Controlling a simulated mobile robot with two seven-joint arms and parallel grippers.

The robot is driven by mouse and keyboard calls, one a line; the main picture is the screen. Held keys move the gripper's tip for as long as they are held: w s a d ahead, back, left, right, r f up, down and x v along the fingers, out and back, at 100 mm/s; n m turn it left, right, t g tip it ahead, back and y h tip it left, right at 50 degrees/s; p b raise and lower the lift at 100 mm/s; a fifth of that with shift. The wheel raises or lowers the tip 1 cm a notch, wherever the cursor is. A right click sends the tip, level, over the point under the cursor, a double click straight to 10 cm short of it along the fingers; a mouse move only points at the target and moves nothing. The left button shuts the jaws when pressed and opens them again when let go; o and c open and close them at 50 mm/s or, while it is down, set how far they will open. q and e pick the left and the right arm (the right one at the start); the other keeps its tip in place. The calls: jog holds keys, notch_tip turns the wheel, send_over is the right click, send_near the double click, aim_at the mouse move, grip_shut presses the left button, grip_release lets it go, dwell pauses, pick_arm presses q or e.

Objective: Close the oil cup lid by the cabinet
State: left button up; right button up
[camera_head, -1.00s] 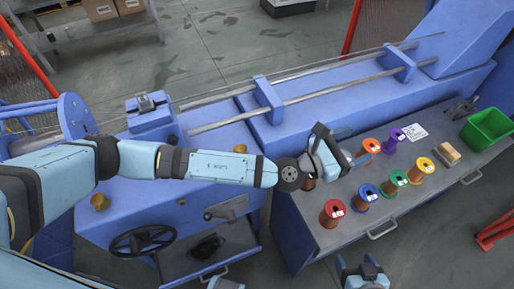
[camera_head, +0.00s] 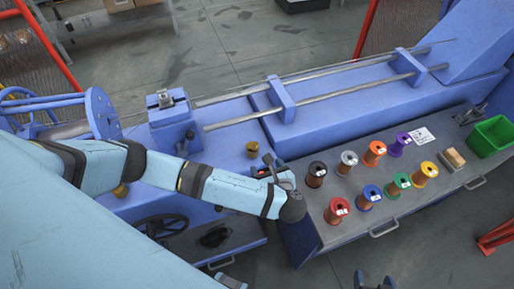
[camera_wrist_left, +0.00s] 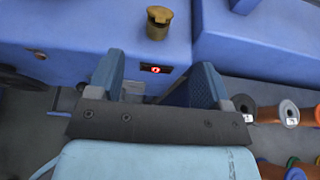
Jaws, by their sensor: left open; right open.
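A brass oil cup (camera_head: 252,149) stands on the blue machine next to the dark cabinet (camera_head: 330,235). In the left wrist view the oil cup (camera_wrist_left: 157,28) is upright at the top centre, and its lid (camera_wrist_left: 159,13) looks raised and tilted. My left gripper (camera_head: 273,170) is open and empty, just in front of the cup and apart from it. In the left wrist view its fingers (camera_wrist_left: 155,72) are spread, with the cup beyond them. My right gripper (camera_head: 375,282) is open at the bottom edge, partly cut off.
Several coloured wire spools (camera_head: 338,210) stand on the cabinet top, to the right of my left gripper. A green bin (camera_head: 490,136) is at its far end. A red-lit switch (camera_wrist_left: 155,69) is on the machine's face. Another brass cup (camera_head: 120,190) is farther left, near a handwheel (camera_head: 165,228).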

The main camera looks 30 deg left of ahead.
aim_at(255, 150)
pick_arm(q)
jog(key=x, duration=1.1)
jog(key=shift+w+a+f+p, duration=0.15)
jog(key=shift+w+a+p, duration=0.05)
jog(key=shift+w+p, duration=0.15)
